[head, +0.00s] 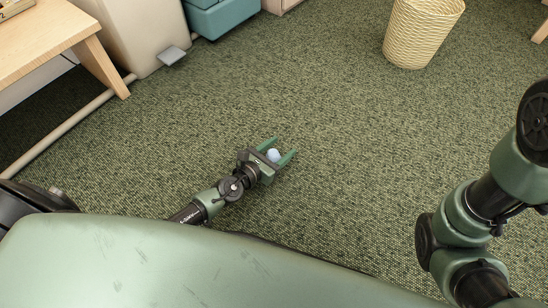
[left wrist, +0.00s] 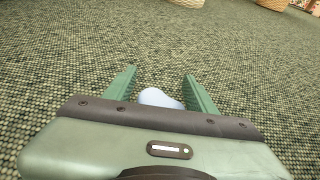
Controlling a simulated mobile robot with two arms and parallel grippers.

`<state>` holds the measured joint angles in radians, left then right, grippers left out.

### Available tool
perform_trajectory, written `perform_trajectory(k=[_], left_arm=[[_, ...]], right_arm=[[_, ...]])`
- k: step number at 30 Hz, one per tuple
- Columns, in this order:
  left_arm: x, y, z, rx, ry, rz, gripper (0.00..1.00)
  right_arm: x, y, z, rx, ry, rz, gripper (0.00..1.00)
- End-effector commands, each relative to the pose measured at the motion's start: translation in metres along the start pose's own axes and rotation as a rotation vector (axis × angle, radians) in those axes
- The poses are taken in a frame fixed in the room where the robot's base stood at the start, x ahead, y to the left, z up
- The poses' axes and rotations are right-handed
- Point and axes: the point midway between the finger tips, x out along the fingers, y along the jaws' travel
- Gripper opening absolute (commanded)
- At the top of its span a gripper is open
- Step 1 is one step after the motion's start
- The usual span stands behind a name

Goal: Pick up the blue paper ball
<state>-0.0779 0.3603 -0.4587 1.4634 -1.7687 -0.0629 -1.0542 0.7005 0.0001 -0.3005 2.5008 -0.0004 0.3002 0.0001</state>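The blue paper ball (head: 273,155) is small and pale blue. In the head view it sits on the green carpet, between the two green fingers of my left gripper (head: 283,148), close to the palm. In the left wrist view the ball (left wrist: 158,98) shows between the fingers, its lower part hidden by the gripper body. The left gripper (left wrist: 161,80) is open, with gaps visible on both sides of the ball. My right arm comes in at the right of the head view, but its gripper is out of view.
A woven basket (head: 423,30) stands on the carpet at the upper right. A wooden table (head: 45,35), a beige bin (head: 145,35) with a pedal and a teal box (head: 218,14) stand at the upper left. The carpet around the gripper is clear.

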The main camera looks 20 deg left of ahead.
Motion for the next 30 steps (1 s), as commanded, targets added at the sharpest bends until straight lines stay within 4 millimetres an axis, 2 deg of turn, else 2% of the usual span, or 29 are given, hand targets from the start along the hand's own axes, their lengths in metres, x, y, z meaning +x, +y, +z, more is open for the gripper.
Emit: perform_trajectory(k=[1, 5, 20, 26, 30], left_arm=[[0.000, 0.000, 0.000, 0.000, 0.000, 0.000, 0.38], [0.000, 0.000, 0.000, 0.000, 0.000, 0.000, 0.02], [-0.001, 0.000, 0.003, 0.000, 0.000, 0.000, 0.01], [-0.007, 0.000, 0.020, 0.000, 0.000, 0.000, 0.01], [-0.014, 0.000, 0.043, -0.001, 0.000, 0.000, 0.01]], right_arm=[[0.000, 0.000, 0.000, 0.000, 0.000, 0.000, 0.78], [0.000, 0.000, 0.000, 0.000, 0.000, 0.000, 0.78], [0.003, 0.001, 0.001, 0.000, 0.000, 0.000, 0.78], [0.019, 0.004, 0.007, 0.000, -0.001, 0.000, 0.78], [0.041, 0.009, 0.015, 0.000, -0.002, 0.000, 0.78]])
